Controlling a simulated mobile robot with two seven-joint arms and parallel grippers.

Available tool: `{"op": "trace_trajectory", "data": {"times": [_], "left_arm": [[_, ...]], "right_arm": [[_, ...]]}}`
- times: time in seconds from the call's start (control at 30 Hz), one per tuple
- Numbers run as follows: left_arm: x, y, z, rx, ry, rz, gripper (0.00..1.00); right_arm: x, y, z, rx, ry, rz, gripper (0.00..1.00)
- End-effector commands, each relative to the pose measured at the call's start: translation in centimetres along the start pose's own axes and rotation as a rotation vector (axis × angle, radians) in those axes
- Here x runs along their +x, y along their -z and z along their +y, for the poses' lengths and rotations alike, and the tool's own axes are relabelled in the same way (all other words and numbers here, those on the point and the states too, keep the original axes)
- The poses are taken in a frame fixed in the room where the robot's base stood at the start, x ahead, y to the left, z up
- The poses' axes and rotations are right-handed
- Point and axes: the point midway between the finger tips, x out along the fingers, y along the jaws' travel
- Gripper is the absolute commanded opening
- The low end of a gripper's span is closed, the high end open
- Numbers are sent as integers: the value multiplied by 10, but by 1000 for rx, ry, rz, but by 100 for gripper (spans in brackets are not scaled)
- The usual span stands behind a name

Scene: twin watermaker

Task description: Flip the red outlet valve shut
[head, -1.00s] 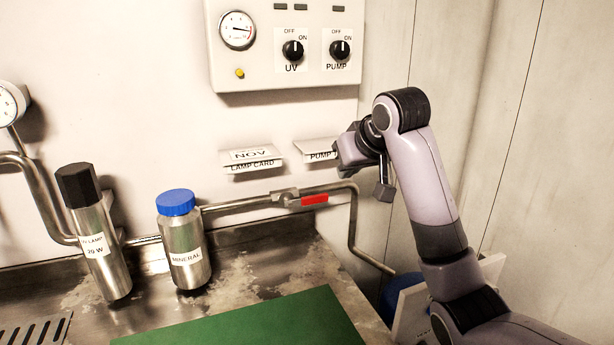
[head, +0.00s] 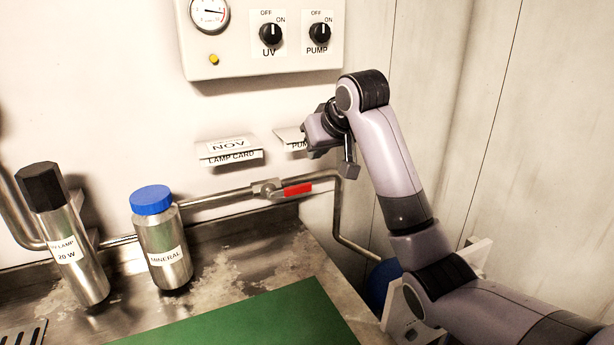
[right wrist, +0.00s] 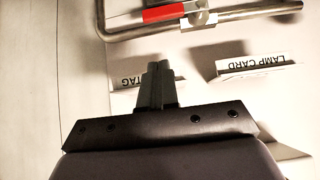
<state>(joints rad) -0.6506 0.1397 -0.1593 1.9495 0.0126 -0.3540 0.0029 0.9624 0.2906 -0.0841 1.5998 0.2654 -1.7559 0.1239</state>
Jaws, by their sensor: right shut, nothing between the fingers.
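The red valve handle (head: 298,189) lies along the horizontal steel pipe (head: 222,199), to the right of the valve body (head: 268,188). My left gripper is not in view.
A control panel (head: 262,62) with UV and PUMP knobs is above. Card holders (head: 229,152) are on the wall over the pipe. The mineral bottle (head: 163,245) and UV lamp canister (head: 72,250) stand left on the steel counter. A green mat (head: 255,320) lies in front.

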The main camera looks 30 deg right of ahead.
Motion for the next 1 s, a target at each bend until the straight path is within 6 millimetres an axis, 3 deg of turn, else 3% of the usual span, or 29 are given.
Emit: {"op": "trace_trajectory", "data": {"times": [0.33, 0.4, 0.63, 1.0], "left_arm": [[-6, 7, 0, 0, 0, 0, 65], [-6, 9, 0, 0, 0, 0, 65], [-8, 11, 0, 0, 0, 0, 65], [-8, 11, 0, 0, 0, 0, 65]], "right_arm": [[66, 0, 0, 0, 0, -3, 0], [75, -10, 0, -1, 0, -4, 0], [91, -26, 0, 0, -1, 0, 0], [94, -28, 0, 0, -1, 1, 0]]}}
